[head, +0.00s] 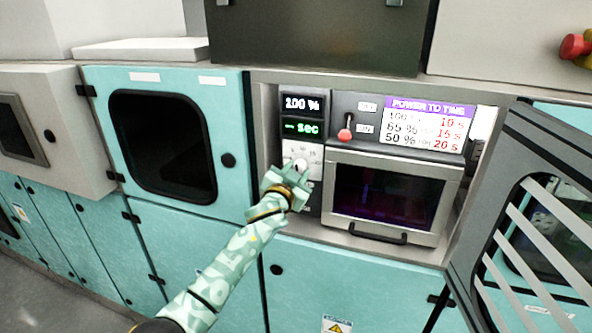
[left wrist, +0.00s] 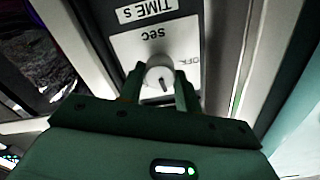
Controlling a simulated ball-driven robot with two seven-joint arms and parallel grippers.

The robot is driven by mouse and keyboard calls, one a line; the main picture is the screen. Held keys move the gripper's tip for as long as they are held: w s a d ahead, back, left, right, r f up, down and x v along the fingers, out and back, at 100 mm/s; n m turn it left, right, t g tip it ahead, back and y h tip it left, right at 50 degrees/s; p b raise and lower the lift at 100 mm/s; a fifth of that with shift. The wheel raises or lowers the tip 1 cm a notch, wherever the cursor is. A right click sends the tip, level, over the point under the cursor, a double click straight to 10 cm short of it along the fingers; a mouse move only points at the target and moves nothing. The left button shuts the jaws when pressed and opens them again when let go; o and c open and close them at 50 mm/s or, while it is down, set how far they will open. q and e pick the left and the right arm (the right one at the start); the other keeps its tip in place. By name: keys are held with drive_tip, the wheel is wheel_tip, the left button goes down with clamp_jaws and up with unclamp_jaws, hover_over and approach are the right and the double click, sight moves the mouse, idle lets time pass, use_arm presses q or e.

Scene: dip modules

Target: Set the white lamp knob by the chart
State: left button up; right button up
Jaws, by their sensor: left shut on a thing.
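A short dark mark shows on the knob's face. My left gripper (left wrist: 159,88) has one finger on each side of the knob and is shut on it. In the head view my left gripper (head: 289,182) covers part of the knob panel (head: 305,153). Above it, the displays read "100 %" (head: 302,104) and "— sec" (head: 302,128). The chart (head: 425,125) pairs 100 % with 10 s, 65 % with 15 s and 50 % with 20 s.
A red-tipped lever (head: 346,130) stands between knob panel and chart. Below it is a closed windowed drawer (head: 385,200) with a dark handle. An open barred door (head: 535,215) stands at the right. A closed teal door (head: 230,110) is at the left.

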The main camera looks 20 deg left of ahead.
use_arm(q)
drive_tip(key=shift+m, duration=0.7)
drive_tip(key=o, duration=1)
drive_tip(key=shift+c, duration=0.2)
drive_tip(key=s+p, duration=0.1)
drive_tip(key=s, duration=1.5)
drive_tip(key=shift+s+a, duration=0.2)
drive_tip(key=shift+a, duration=0.1)
